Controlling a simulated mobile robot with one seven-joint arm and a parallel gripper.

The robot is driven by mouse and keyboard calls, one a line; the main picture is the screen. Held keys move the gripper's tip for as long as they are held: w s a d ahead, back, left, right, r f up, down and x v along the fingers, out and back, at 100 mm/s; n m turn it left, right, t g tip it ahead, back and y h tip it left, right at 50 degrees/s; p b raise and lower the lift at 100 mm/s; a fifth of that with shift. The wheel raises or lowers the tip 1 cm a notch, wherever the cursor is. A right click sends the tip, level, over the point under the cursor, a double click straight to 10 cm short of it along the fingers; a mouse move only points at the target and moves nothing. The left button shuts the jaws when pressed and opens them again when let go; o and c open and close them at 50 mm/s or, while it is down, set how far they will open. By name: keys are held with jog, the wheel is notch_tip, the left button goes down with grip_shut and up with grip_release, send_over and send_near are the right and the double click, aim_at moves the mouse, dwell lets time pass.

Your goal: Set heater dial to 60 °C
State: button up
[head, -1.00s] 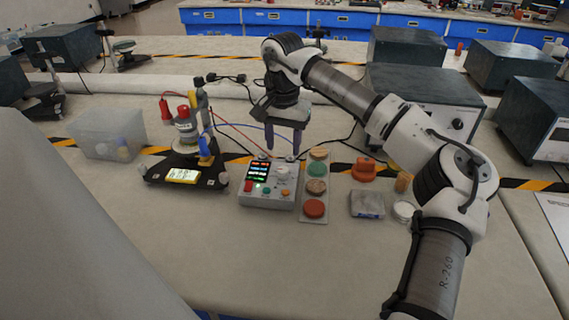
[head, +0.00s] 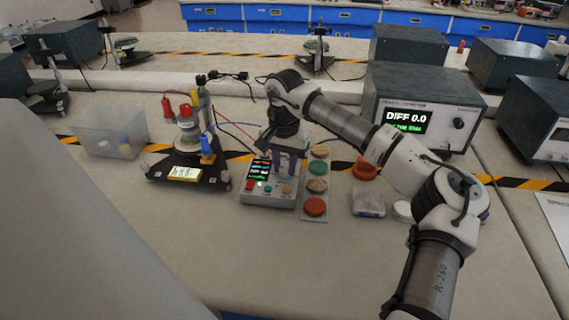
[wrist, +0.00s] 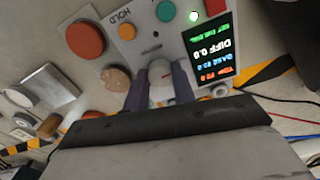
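The heater control box (head: 268,199) is light grey, with a lit screen (head: 259,169), a red, a green and an orange button. Its pale dial (wrist: 160,84) shows in the wrist view between my fingers; the head view mostly hides it behind the gripper. My gripper (head: 288,172) points down over the upper right of the box, one finger on each side of the dial. The fingers look apart; I cannot tell whether they touch it.
A panel (head: 314,214) with several round coloured discs stands right of the box. A black stand with a red-capped vessel (head: 187,127) is at left, beside a clear bin (head: 110,131). A large instrument (head: 415,90) at back shows DIFF 0.0. The front table is clear.

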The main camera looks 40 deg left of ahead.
jog(key=c, duration=0.4)
jog(key=shift+m, duration=0.3)
jog(key=m+b, duration=0.1)
jog(key=m, duration=0.3)
jog(key=shift+w+m+b, duration=0.1)
jog(key=shift+m+b, duration=0.25)
jog(key=shift+m, duration=0.05)
jog(key=m+b, duration=0.1)
jog(key=m, duration=0.7)
jog(key=shift+b, duration=0.35)
jog(key=m+b, duration=0.1)
jog(key=m, duration=0.5)
jog(key=m+b, duration=0.1)
jog(key=m, duration=0.6)
jog(key=shift+m, duration=0.3)
